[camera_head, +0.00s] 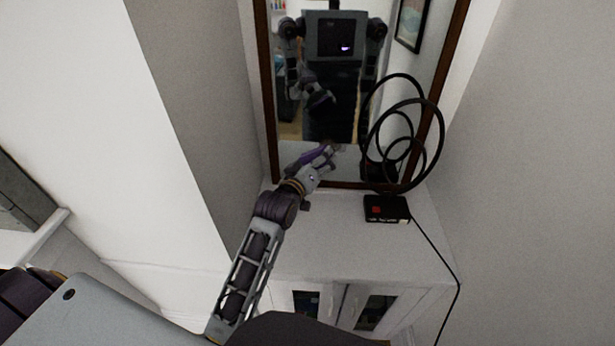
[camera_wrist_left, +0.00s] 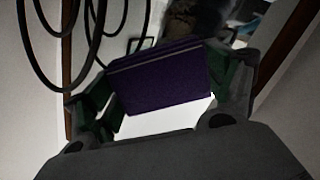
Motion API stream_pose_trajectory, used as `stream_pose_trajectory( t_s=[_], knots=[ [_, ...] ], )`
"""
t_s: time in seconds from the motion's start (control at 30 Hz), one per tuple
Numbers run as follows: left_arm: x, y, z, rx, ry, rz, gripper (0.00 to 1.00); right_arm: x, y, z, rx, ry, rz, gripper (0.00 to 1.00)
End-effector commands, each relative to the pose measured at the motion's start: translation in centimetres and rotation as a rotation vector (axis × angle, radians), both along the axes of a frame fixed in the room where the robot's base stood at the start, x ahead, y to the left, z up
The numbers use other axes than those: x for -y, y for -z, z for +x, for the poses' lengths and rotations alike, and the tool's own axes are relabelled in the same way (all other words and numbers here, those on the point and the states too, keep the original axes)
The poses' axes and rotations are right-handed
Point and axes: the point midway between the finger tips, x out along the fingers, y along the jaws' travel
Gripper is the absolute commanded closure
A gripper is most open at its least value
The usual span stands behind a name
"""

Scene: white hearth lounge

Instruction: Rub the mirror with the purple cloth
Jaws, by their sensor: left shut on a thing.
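The mirror (camera_head: 336,120) has a dark brown wooden frame and stands upright on a white cabinet against the wall. It reflects my body. My left gripper (camera_head: 322,158) is at the lower part of the mirror glass. It is shut on the purple cloth (camera_wrist_left: 162,78), a folded dark purple piece that spans between the fingers in the left wrist view. In the head view only a small purple part of the cloth shows beside the gripper. I cannot tell whether the cloth touches the glass. My right gripper is not directly in view.
A black looped antenna (camera_head: 437,140) with a small black box (camera_head: 387,209) stands on the white cabinet (camera_head: 300,237), right of my left gripper and in front of the mirror. Its cable hangs over the right side. White walls close in on both sides.

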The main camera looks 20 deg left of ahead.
Motion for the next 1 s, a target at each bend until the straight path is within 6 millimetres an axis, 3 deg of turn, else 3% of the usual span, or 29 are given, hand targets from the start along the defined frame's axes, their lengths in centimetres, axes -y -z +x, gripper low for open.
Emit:
stream_pose_trajectory(
  t_s=[0.3, 0.53, 0.77, 1.0],
  knots=[
    [2.2, -3.2, 2.4, 0.008, 0.057, 0.054, 0.46, 0.0, 0.6, 0.1, 0.001, 0.0, 0.0, 0.6],
    [4.1, -4.3, 4.2, 0.011, 0.095, 0.097, 0.46, 0.0, 0.9, 0.1, 0.001, 0.0, 0.0, 0.6],
    [5.8, -4.0, 6.0, 0.014, 0.116, 0.141, 0.46, 0.0, 1.2, 0.1, 0.001, 0.0, 0.0, 0.6],
    [6.9, -1.4, 7.7, 0.017, 0.105, 0.194, 0.46, 0.0, 1.4, 0.1, 0.001, 0.0, 0.0, 0.6]
  ],
)
